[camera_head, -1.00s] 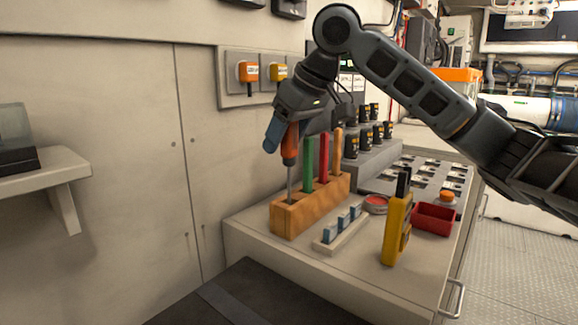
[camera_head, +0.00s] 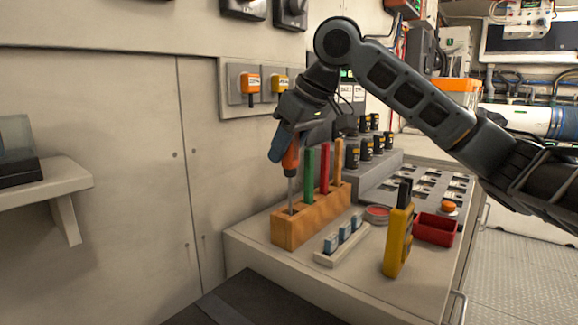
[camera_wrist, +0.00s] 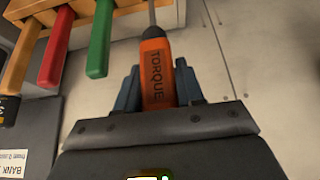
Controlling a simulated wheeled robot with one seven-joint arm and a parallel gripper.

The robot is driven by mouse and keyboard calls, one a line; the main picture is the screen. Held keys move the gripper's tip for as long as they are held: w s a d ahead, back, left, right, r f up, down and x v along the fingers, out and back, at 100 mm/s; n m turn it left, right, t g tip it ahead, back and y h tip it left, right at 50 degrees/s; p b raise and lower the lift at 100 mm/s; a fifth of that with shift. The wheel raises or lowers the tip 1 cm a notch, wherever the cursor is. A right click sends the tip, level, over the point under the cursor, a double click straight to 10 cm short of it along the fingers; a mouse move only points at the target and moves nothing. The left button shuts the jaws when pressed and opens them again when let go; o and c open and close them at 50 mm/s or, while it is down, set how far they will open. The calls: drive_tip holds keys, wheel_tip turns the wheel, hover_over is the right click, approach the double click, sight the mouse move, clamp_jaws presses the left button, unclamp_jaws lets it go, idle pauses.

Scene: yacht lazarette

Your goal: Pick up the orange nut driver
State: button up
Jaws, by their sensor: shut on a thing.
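The orange nut driver (camera_head: 291,158) stands upright at the left end of the wooden block (camera_head: 305,222), its metal shaft reaching down into the block. My gripper (camera_head: 283,150) is shut on its orange handle. In the wrist view the handle (camera_wrist: 157,75), marked "TORQUE", sits between the two blue fingers of my gripper (camera_wrist: 158,88). The shaft's lower end is hidden in the block.
A green tool (camera_head: 310,178), a red tool (camera_head: 324,168) and a wooden-handled tool (camera_head: 338,162) stand in the same block, close by on the right. A yellow meter (camera_head: 397,243), a red bin (camera_head: 434,230) and a small fuse rack (camera_head: 341,246) are on the counter. The wall is close on the left.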

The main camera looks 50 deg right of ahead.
wheel_tip(320, 180, up, 10)
drive_tip(key=shift+r+p, duration=0.1)
drive_tip(key=shift+p, duration=0.8)
